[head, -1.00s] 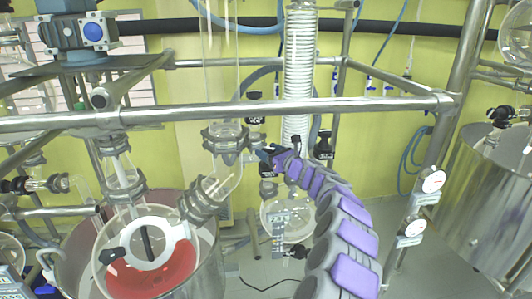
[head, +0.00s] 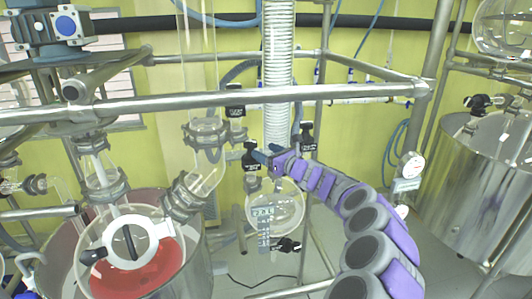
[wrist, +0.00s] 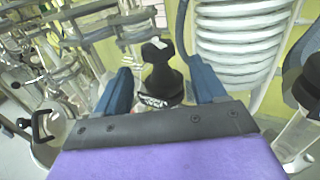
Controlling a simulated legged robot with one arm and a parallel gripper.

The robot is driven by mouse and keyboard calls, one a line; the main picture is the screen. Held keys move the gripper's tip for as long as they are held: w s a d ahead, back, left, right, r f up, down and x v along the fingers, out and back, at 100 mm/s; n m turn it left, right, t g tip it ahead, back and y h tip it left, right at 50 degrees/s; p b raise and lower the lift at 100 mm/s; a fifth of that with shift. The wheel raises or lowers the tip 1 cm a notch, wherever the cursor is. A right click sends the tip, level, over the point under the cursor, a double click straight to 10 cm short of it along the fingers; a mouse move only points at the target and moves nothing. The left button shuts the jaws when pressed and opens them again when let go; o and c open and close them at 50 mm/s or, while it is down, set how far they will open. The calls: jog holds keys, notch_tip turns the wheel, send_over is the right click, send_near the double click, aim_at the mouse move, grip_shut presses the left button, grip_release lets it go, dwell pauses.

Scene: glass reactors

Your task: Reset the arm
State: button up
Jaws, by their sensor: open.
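My gripper (head: 262,153) is at the end of my purple and grey segmented arm, in the middle of the head view, in front of the glassware. In the wrist view my gripper (wrist: 158,88) shows two blue fingers spread apart. A black valve knob (wrist: 160,75) stands between and beyond the fingers. The fingers do not appear closed on it; whether they touch it cannot be told. In the head view black valve knobs (head: 307,137) sit close to my gripper.
A horizontal steel rail (head: 250,97) crosses in front of the glassware. A glass reactor with red contents (head: 140,270) stands at left. A steel vessel (head: 475,180) stands at right.

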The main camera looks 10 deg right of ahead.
jog(key=s+a+r+n+g+y+b, duration=0.2)
jog(key=s+a+n+g+y+b, duration=0.35)
jog(key=s+a+n, duration=0.8)
jog(key=s+a+f+n+g+h+b, duration=0.1)
jog(key=s+a+f+n+g+b, duration=0.3)
jog(key=s, duration=0.5)
jog(key=s+a+f+n+g+h+b, duration=0.1)
jog(key=s+a+f+n+g+b, duration=0.2)
jog(key=s+a, duration=0.45)
jog(key=s+d+f+n+g+h+b, duration=0.1)
jog(key=s+d+f+n+h+b, duration=0.2)
jog(key=s+d+f, duration=0.4)
jog(key=s+d+f+n+g+h+b, duration=0.2)
jog(key=s+d+f+h, duration=0.3)
jog(key=s+f, duration=0.6)
jog(key=s+d+f+n+g+h+b, duration=0.2)
jog(key=s+d+f+n+h+b, duration=0.2)
jog(key=s+d+f, duration=0.5)
jog(key=s, duration=0.4)
jog(key=shift+s+f+b, duration=0.3)
jog(key=shift+f, duration=0.1)
jog(key=shift+h, duration=0.25)
